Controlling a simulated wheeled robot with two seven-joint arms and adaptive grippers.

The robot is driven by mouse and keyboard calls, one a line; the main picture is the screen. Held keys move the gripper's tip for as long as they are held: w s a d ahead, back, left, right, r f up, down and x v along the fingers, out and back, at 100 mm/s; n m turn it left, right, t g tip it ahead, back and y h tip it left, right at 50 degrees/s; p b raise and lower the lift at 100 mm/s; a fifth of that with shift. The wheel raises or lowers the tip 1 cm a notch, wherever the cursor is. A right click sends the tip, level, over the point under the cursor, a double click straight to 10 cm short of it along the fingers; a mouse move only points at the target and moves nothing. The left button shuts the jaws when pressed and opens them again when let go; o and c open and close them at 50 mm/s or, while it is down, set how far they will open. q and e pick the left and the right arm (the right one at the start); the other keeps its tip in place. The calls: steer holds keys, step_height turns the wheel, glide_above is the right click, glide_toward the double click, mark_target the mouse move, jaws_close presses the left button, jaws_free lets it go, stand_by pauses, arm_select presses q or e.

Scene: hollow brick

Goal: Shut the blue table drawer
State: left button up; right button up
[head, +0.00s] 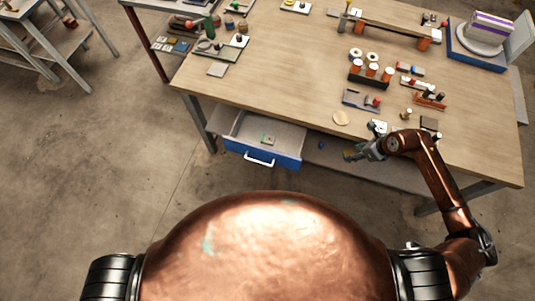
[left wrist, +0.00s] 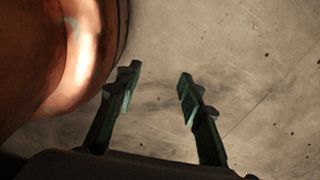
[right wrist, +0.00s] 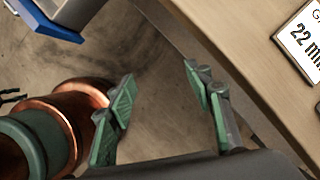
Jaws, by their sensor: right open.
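The blue-fronted table drawer (head: 264,154) is pulled out from under the left part of the wooden table, with a white handle (head: 259,160) on its front. A corner of the drawer's blue front also shows at the top left of the right wrist view (right wrist: 48,27). My right gripper (head: 352,154) is open and empty, right of the drawer and apart from it, near the table's front edge.
The wooden table (head: 290,85) carries several small parts, a dark rack with orange-and-white pieces (head: 371,72) and a raised wooden shelf (head: 395,22). A blue tray (head: 475,55) stands at the back right. The floor left of the drawer is clear.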

arm_select(q)
steer(key=shift+s, duration=0.25)
steer(key=shift+s, duration=0.15)
steer(key=shift+c, duration=0.6)
